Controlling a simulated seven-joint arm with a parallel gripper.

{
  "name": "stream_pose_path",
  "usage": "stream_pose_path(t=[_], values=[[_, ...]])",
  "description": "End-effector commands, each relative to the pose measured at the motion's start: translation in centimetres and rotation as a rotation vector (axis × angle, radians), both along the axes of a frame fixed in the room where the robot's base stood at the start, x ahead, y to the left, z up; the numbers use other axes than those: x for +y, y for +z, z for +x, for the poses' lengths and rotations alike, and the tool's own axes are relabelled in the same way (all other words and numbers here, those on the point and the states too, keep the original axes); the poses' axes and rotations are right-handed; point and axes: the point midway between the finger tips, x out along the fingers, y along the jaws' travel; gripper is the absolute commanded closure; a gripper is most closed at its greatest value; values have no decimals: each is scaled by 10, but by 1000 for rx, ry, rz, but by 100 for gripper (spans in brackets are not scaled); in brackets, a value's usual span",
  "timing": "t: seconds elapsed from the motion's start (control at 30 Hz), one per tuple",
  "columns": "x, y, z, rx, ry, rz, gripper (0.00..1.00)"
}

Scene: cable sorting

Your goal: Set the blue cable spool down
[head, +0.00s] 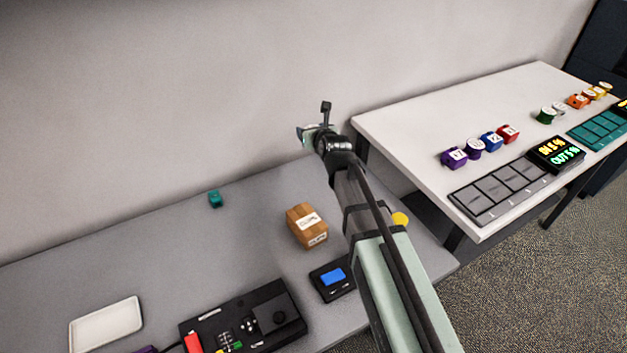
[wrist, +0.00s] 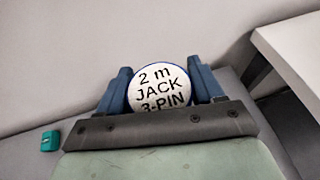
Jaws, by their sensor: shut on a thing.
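The blue cable spool (wrist: 160,88) shows in the wrist view as a round white face reading "2 m JACK 3-PIN" with a thin blue rim. My gripper (wrist: 161,76) is shut on it, one finger on each side. In the head view my gripper (head: 309,131) is over the far part of the grey table (head: 245,228), near the wall; the held spool cannot be made out there. Another blue spool (head: 491,140) stands on the white table (head: 420,124) between purple and red ones.
A grey panel (head: 500,188) fronts the spools.

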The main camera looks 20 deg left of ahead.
Motion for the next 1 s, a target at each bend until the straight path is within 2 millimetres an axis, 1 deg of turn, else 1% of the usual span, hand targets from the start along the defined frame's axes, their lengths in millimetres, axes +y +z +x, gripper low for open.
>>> stream_pose_path(t=[0.03, 0.2, 0.3, 0.67, 1.0], values=[[0, -12, 0, 2, 0, -2, 68], [0, -37, 0, 1, 0, 0, 68], [0, -48, 0, 1, 0, -1, 68], [0, -70, 0, 1, 0, -1, 68], [0, -115, 0, 1, 0, -1, 68]])
